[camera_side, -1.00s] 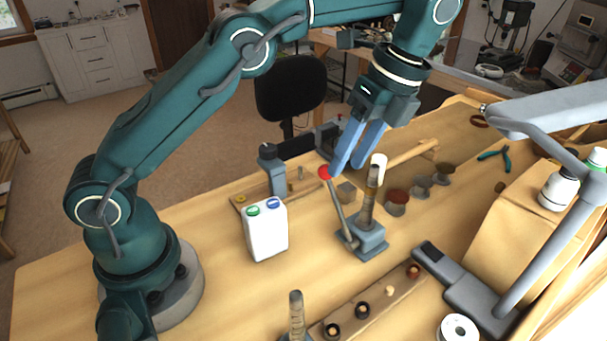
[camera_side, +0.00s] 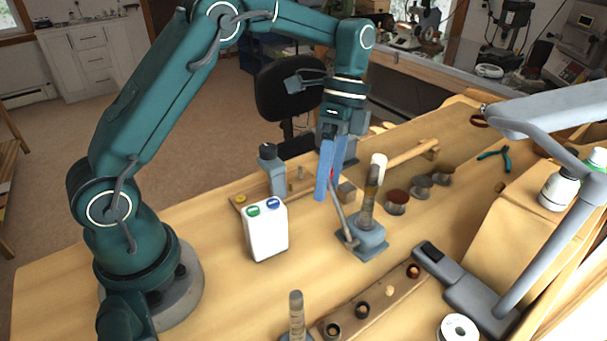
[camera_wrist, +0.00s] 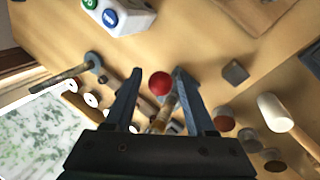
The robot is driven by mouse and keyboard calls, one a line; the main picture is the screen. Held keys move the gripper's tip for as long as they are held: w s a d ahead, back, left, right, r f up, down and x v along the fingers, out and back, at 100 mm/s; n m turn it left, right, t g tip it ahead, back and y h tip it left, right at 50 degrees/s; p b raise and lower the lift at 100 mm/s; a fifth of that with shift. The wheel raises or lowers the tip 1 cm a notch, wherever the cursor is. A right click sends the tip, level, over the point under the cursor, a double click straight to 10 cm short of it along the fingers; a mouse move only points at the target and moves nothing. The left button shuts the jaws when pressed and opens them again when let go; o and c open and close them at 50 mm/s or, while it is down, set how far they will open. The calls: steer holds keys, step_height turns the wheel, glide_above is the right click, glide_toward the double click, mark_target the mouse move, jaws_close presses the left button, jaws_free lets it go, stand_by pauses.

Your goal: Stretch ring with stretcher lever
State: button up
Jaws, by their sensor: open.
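The ring stretcher has a blue-grey base (camera_side: 366,241), an upright tapered mandrel (camera_side: 368,205) and a thin lever (camera_side: 344,218) leaning left. The lever's red ball knob (camera_wrist: 159,83) shows between my spread fingers in the wrist view. In the side view the fingers mostly hide the knob. My gripper (camera_side: 329,186) is open and points down, its blue fingers on either side of the lever's top. It also shows in the wrist view (camera_wrist: 157,77), with gaps visible beside the knob. I cannot make out a ring on the mandrel.
A wooden strip with small rings (camera_side: 375,303) and a second mandrel (camera_side: 296,312) lie in front. A white-headed mallet (camera_side: 379,164) and several round blocks (camera_side: 396,203) are behind and right. A lamp arm (camera_side: 545,245) rises at right.

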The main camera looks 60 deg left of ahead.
steer(key=shift+x, duration=1.65)
jaws_close()
